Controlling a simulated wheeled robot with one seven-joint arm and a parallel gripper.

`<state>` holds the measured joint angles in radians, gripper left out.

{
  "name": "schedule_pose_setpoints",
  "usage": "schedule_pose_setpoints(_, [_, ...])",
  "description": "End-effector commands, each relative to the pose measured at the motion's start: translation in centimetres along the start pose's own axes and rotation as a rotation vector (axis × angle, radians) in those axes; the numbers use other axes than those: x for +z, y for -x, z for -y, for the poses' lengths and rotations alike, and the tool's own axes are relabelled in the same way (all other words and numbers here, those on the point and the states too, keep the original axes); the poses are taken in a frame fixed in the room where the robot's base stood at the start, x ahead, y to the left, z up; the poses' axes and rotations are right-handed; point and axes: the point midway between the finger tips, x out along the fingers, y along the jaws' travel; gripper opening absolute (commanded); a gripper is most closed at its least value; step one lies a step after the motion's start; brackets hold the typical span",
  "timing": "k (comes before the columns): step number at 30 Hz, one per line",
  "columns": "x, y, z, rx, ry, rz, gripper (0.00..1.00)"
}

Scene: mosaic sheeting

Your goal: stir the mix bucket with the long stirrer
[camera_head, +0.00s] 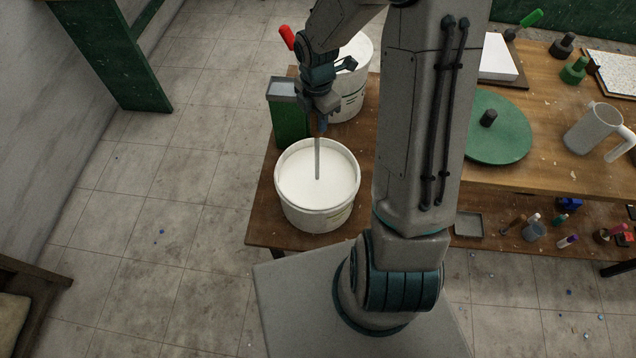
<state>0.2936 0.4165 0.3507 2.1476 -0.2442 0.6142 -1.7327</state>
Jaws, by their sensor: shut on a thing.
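The mix bucket (315,211) is a white tub nearly full of smooth white mix, standing on the left end of the wooden bench. The long stirrer (317,160) is a thin grey rod. It stands nearly upright with its lower end in the white mix, near the middle of the bucket. My gripper (321,125) is above the bucket's far rim, pointing down and shut on the stirrer's upper part. The stirrer's tip is hidden in the mix. My arm covers part of the bench to the right of the bucket.
A green container (290,124) stands just behind the bucket on the left. A second white bucket (352,96) stands behind my gripper. A green round disc (497,130) and a grey jug (592,128) are to the right on the bench (545,95). Tiled floor is open at left.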

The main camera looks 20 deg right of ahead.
Motion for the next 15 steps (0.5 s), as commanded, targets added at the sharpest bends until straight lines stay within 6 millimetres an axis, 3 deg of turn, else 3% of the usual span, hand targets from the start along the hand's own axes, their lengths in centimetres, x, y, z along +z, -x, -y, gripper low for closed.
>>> schedule_pose_setpoints(6, [0.0,0.3,0.0,0.001,0.000,0.001,0.00])
schedule_pose_setpoints(15, [0.0,3.2,-0.1,0.002,0.000,0.001,0.00])
